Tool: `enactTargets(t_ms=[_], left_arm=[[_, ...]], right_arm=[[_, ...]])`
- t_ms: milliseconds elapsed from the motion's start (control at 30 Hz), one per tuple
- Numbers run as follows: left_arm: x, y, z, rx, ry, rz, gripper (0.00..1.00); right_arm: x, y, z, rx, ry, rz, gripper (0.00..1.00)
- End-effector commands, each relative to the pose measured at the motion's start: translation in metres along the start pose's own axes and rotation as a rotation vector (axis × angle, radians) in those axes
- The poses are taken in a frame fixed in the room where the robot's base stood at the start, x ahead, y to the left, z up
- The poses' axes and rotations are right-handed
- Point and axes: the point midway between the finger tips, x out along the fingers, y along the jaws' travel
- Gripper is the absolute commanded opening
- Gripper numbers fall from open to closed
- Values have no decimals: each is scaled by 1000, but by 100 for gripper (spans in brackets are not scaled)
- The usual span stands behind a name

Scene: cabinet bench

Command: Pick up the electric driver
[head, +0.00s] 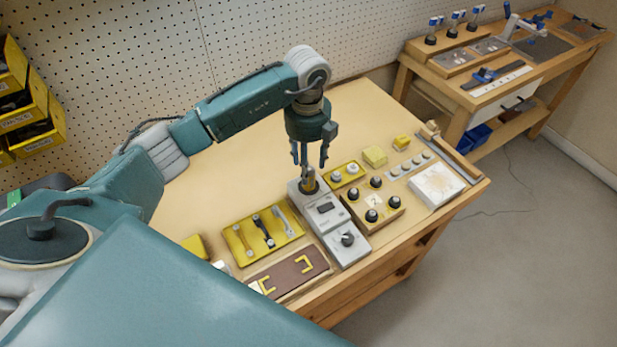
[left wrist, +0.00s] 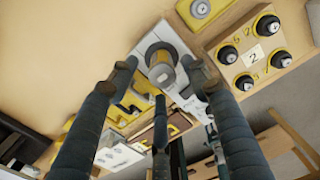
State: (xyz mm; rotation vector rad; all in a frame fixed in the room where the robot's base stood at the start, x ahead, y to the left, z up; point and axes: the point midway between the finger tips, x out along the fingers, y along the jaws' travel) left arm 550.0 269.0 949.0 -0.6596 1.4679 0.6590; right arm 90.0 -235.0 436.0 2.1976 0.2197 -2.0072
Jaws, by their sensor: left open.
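The electric driver seems to be the dark and yellowish upright piece (head: 309,181) at the back end of a grey station (head: 346,247) on the bench. In the left wrist view its round top (left wrist: 161,68) shows end-on, with a grey centre and a yellow band. My left gripper (head: 309,162) points down just above it in the head view. Its fingers are open, one on each side, and I see no contact. The wrist view shows the open fingertips (left wrist: 155,66) around the top's outline. The driver's lower part is hidden. My right gripper is not in view.
Left of the station are a yellow tray with handles (head: 241,241) and a brown board (head: 292,270). Right of it stands a wooden block with black knobs (head: 387,203). The bench top (head: 235,178) behind is clear. A second bench (head: 440,92) stands at the back right.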

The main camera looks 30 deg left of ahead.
Motion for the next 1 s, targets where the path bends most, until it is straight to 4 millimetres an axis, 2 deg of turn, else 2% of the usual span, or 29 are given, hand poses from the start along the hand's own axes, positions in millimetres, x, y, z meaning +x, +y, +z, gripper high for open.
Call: enactTargets(t_ms=[133,300,567,667,800,833,1000], left_arm=[[18,-1,-4,0,5,4,48],[41,-2,-3,0,3,2,48],[46,-2,-3,1,1,1,48],[46,-2,-2,1,1,1,32],[46,-2,-2,1,1,1,4],[45,-2,-2,1,1,1,0],[45,-2,-2,1,0,-1,0]], right_arm=[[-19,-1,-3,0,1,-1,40],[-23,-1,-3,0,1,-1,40],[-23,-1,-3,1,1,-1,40],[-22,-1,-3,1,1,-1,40],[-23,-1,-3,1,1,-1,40],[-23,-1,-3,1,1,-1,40],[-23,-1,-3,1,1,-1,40]])
